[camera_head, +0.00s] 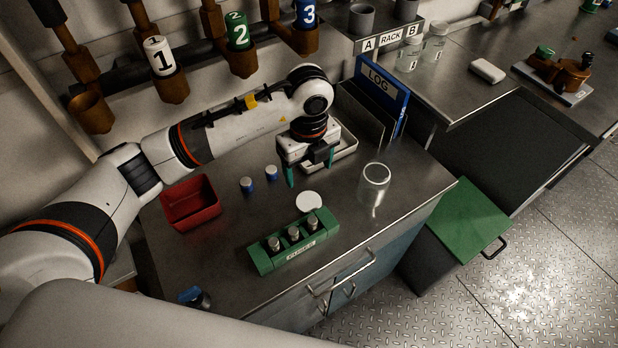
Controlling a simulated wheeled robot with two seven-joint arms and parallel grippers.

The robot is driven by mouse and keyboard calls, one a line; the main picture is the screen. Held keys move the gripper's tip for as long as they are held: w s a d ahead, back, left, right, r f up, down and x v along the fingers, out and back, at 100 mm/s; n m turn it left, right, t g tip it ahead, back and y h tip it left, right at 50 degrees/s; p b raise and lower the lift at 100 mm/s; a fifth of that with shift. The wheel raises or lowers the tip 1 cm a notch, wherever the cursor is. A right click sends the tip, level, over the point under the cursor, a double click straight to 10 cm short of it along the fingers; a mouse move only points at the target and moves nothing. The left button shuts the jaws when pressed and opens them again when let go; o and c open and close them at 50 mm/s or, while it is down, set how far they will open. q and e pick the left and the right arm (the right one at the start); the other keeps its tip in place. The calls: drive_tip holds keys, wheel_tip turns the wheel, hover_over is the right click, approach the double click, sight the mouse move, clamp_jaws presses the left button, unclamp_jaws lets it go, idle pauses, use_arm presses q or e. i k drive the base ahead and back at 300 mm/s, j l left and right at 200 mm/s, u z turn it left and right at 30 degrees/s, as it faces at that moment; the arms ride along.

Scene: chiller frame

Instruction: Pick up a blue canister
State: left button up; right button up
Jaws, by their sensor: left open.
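A blue canister marked 3 (307,14) sits in a brown holder on the wall at the top, partly cut off by the picture's edge. Two small blue-topped canisters (247,185) (271,173) stand on the metal counter, right of the red bin. Another blue-topped item (191,295) shows at the counter's lower left, partly hidden by a white link of mine. My left gripper (311,168) points down over the counter, its green-tipped fingers apart and empty, right of the two small canisters. My right gripper is not in view.
A red bin (190,221), a green block with several vials (262,262), a white disc (309,201) and a clear jar (374,184) share the counter. A blue LOG binder (384,82) stands behind the gripper. White (158,56) and green (238,31) canisters hang on the wall.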

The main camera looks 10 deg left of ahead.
sight(246, 185)
drive_tip(key=k+l, duration=0.15)
drive_tip(key=k, duration=0.35)
drive_tip(key=k+l, duration=0.15)
drive_tip(key=k, duration=0.35)
